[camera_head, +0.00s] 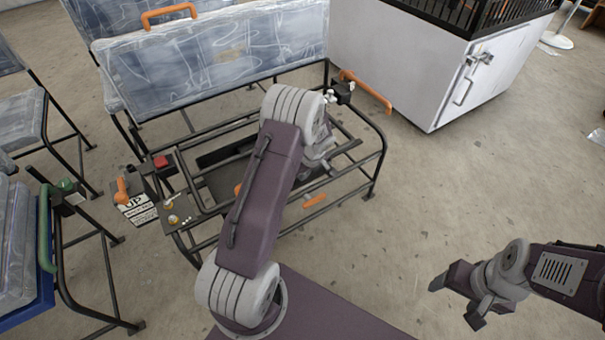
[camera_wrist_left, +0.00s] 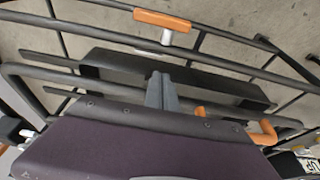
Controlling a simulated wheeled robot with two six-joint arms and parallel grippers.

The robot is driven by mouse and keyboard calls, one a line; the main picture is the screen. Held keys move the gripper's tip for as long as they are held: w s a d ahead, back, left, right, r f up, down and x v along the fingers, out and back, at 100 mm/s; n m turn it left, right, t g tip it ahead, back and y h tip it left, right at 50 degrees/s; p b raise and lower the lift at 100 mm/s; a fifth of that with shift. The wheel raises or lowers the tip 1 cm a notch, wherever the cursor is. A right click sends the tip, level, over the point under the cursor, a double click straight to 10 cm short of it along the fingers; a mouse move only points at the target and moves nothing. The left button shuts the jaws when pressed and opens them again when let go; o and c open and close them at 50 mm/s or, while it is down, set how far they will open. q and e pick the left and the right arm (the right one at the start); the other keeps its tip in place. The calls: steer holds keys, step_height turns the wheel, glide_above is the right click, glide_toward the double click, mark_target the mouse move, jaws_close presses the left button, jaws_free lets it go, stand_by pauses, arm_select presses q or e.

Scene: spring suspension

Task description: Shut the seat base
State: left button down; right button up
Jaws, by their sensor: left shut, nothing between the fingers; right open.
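The seat's tubular black frame (camera_head: 375,150) stands open in the head view, with its bars and dark slats bare. A pale blue-grey padded panel (camera_head: 215,50) stands upright at its back; it looks like the raised seat base, though I cannot be sure. My left gripper (camera_wrist_left: 160,92) is shut and empty, over the frame's bars; in the head view my left arm mostly hides it. An orange grip (camera_wrist_left: 162,20) on a bar and an orange hooked handle (camera_wrist_left: 262,133) show in the left wrist view. My right gripper (camera_head: 470,303) is open, over the floor, away from the seat.
A control box with an orange knob (camera_head: 123,190) and a red button (camera_head: 161,162) stand at the frame's left. An orange handle (camera_head: 367,90) sticks out at the right. A white cabinet (camera_head: 420,75) stands behind right.

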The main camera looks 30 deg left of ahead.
arm_select(q)
steer(key=shift+f+b, duration=0.55)
steer(key=shift+f, duration=0.45)
arm_select(e)
steer(key=shift+f, duration=1)
arm_select(q)
steer(key=shift+r, duration=0.1)
arm_select(e)
steer(key=shift+r, duration=0.1)
arm_select(q)
steer(key=shift+r+p, duration=0.35)
steer(key=shift+p, duration=0.05)
steer(key=s+d+r+p, duration=0.3)
steer(key=s+d+r, duration=0.1)
steer(key=d, duration=0.4)
steer(key=shift+v, duration=0.9)
arm_select(e)
steer(key=r, duration=0.2)
steer(key=d+r, duration=0.1)
steer(key=shift+s+d+r, duration=0.1)
steer(key=shift+s+r, duration=0.05)
steer(key=shift+r, duration=0.2)
arm_select(q)
steer(key=shift+s+d, duration=0.1)
steer(key=shift+s, duration=0.1)
